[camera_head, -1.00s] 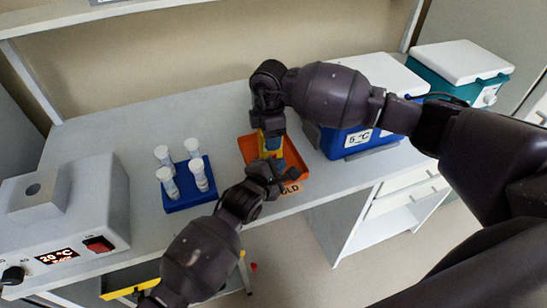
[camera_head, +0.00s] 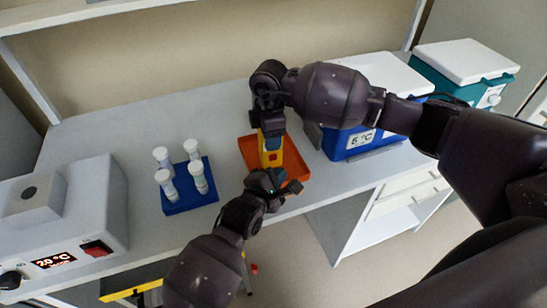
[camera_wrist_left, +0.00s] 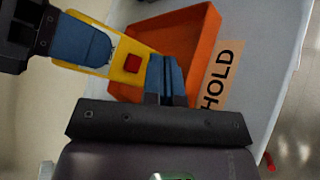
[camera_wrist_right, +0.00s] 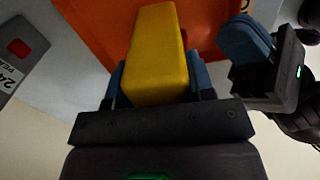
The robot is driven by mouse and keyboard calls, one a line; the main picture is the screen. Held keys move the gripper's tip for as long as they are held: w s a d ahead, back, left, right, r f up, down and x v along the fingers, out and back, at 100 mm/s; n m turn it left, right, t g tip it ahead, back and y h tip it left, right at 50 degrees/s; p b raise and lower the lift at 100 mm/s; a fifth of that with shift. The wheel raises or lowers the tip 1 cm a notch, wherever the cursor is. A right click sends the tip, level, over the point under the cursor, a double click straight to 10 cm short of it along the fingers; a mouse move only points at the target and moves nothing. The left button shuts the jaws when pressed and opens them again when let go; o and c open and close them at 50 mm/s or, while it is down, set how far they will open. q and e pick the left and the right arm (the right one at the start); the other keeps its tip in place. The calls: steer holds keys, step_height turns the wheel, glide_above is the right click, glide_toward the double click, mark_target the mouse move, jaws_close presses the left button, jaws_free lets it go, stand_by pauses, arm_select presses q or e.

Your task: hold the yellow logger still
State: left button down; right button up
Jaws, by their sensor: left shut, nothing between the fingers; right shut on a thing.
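The yellow logger (camera_head: 270,153), with a red square on its face, is over the orange tray (camera_head: 297,168); I cannot tell whether it touches the tray floor. My right gripper (camera_head: 271,130) is shut on the logger's far part, its blue fingers on both sides of the yellow body (camera_wrist_right: 157,60) in the right wrist view. My left gripper (camera_head: 268,180) is shut and empty at the tray's front edge. In the left wrist view its closed blue fingers (camera_wrist_left: 166,78) are close beside the logger's end (camera_wrist_left: 130,66); contact is unclear.
A HOLD label (camera_wrist_left: 220,75) lies at the tray's edge. Left of the tray, a blue rack (camera_head: 190,201) holds several capped tubes. A grey device (camera_head: 75,215) with a display stands farther left. A blue cooler box (camera_head: 350,143) stands to the right, near my right arm.

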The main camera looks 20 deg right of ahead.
arm_select(q)
steer(key=shift+s+d+r, duration=0.15)
steer(key=shift+s, duration=0.8)
